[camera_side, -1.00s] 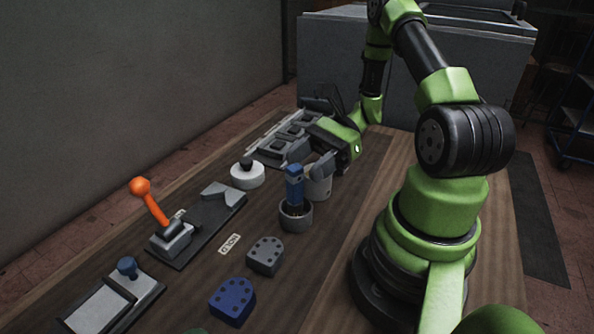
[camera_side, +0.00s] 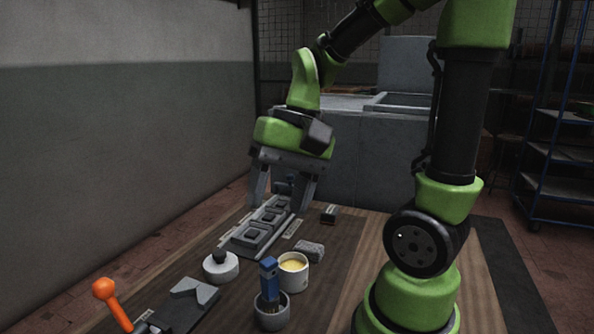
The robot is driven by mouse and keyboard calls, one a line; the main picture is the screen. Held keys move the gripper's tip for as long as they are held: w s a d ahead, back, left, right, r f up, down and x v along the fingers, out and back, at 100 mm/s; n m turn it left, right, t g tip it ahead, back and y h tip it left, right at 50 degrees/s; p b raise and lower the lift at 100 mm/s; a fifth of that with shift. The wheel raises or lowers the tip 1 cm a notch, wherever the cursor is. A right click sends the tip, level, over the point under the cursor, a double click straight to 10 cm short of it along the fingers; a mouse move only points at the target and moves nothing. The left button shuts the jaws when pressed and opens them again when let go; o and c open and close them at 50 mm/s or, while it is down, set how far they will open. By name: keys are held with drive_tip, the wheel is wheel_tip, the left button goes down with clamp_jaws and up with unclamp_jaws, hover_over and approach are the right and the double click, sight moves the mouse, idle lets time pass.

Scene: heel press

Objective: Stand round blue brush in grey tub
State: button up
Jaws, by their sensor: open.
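A blue-handled brush (camera_side: 269,279) stands roughly upright in the grey tub (camera_side: 273,318) at the bottom centre of the side view. Its lower end is hidden inside the tub, and I cannot tell whether the handle is round. My gripper (camera_side: 280,200) is open and empty, with its fingers pointing down. It hangs above the far part of the table, beyond the brush and tub and apart from them.
A pale cup (camera_side: 294,274) with yellow contents stands just behind the tub. A grey ridged block (camera_side: 310,250) and a dark block (camera_side: 329,213) lie farther back. A grey compartment fixture (camera_side: 251,240), white knobbed disc (camera_side: 221,267) and orange lever (camera_side: 110,299) are left. Bare wood lies right.

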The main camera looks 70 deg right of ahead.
drive_tip(key=s+a+r+n+t+h, duration=0.1)
drive_tip(key=s+a+r+n+t, duration=0.2)
drive_tip(key=s+r+n+t, duration=0.1)
drive_tip(key=shift+a+r+n+t+h, duration=0.35)
drive_tip(key=shift+r+n+t, duration=0.25)
drive_tip(key=shift+t, duration=0.1)
